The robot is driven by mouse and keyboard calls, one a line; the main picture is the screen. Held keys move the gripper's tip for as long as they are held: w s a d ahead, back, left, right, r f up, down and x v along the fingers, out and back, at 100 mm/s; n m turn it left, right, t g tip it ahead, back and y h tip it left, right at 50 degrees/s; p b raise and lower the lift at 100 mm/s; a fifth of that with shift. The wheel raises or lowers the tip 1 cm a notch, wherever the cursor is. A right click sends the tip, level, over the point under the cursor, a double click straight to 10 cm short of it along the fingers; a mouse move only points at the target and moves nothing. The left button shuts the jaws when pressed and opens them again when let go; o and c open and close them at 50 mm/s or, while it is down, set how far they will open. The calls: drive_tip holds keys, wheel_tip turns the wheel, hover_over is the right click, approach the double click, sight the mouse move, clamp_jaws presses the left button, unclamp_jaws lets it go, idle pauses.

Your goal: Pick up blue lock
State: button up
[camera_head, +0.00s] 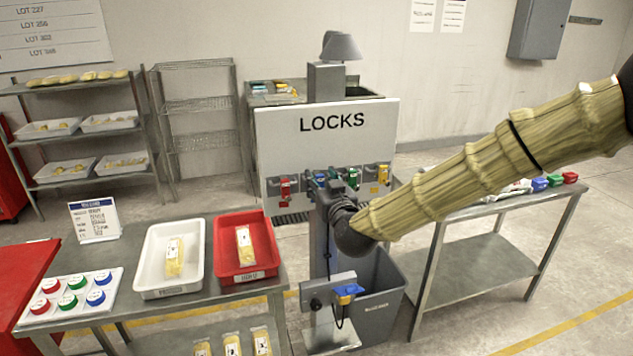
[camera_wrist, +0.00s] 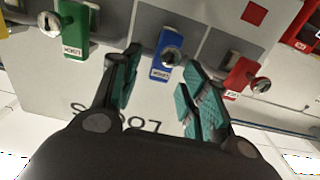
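The blue lock (camera_wrist: 170,55) hangs on the grey board with a white label on its body and a round metal part at its face. In the head view the blue lock (camera_head: 319,178) shows on the LOCKS board (camera_head: 330,140), between a red and a green lock. In the wrist view my gripper (camera_wrist: 164,62) is open, with its teal-padded fingers on either side of the blue lock. The fingers look apart from it; exact depth is hard to tell. In the head view my gripper (camera_head: 327,200) is mostly hidden by my wrist, just before the board.
A green lock (camera_wrist: 76,30) and a red lock (camera_wrist: 240,76) flank the blue one closely. A yellow lock (camera_head: 381,174) hangs at the board's right. A blue part (camera_head: 347,290) sits on a grey box below, beside a grey bin (camera_head: 378,305).

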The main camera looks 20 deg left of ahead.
clamp_jaws()
drive_tip(key=shift+r, duration=0.1)
drive_tip(key=shift+s+r+b, duration=0.1)
drive_tip(key=shift+r+b, duration=0.05)
drive_tip(key=shift+b, duration=0.3)
wheel_tip(320, 180, up, 6)
drive_tip(key=shift+d+b, duration=0.1)
drive_tip(key=shift+b, duration=1)
drive_tip(key=shift+s+d+r, duration=0.1)
drive_tip(key=shift+s+r, duration=0.1)
drive_tip(key=shift+r, duration=0.05)
drive_tip(key=b+v, duration=0.5)
drive_tip(key=v, duration=1.4)
drive_tip(key=shift+s+d, duration=0.25)
